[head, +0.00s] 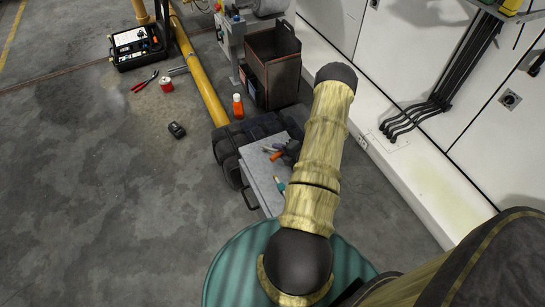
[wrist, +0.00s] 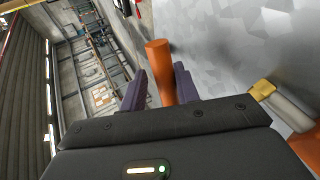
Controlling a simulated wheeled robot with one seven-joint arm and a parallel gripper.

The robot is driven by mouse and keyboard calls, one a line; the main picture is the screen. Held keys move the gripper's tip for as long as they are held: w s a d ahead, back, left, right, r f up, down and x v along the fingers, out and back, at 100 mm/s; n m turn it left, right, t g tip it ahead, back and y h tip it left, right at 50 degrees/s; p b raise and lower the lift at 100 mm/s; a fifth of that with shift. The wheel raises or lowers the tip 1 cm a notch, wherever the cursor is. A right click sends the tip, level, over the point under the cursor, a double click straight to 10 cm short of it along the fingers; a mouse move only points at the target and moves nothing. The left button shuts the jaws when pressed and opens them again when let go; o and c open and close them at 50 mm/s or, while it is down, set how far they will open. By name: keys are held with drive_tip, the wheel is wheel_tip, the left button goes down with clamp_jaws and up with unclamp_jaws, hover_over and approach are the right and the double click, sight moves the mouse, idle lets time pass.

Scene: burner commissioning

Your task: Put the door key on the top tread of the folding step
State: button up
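My gripper (head: 291,151) is low over a grey metal surface (head: 258,166) in the head view. In the wrist view my gripper (wrist: 160,82) has its two purple-grey fingers spread on either side of an orange cylindrical handle (wrist: 159,70). Narrow gaps show beside the handle, and I cannot tell whether a finger touches it. The head view shows orange pieces (head: 276,155) by the fingers. I cannot make out a door key in either view. No folding step with clear treads can be identified; the grey surface is partly hidden by my arm.
A teal-handled tool (head: 280,184) lies on the grey surface. A teal ribbed drum (head: 232,270) stands in front. White cabinets stand right; floor at left is mostly clear.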

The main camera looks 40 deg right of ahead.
drive_tip(key=shift+s+r, duration=0.1)
drive_tip(key=shift+p+v, duration=0.75)
drive_tip(key=shift+v, duration=0.4)
drive_tip(key=shift+p+v, duration=1.25)
drive_tip(key=shift+v, duration=1.5)
wheel_tip(320, 180, up, 7)
drive_tip(key=s+p, duration=0.2)
drive_tip(key=p, duration=0.4)
drive_tip(key=shift+s+d, duration=0.25)
drive_tip(key=shift+s, duration=0.1)
drive_tip(key=shift+r, duration=0.15)
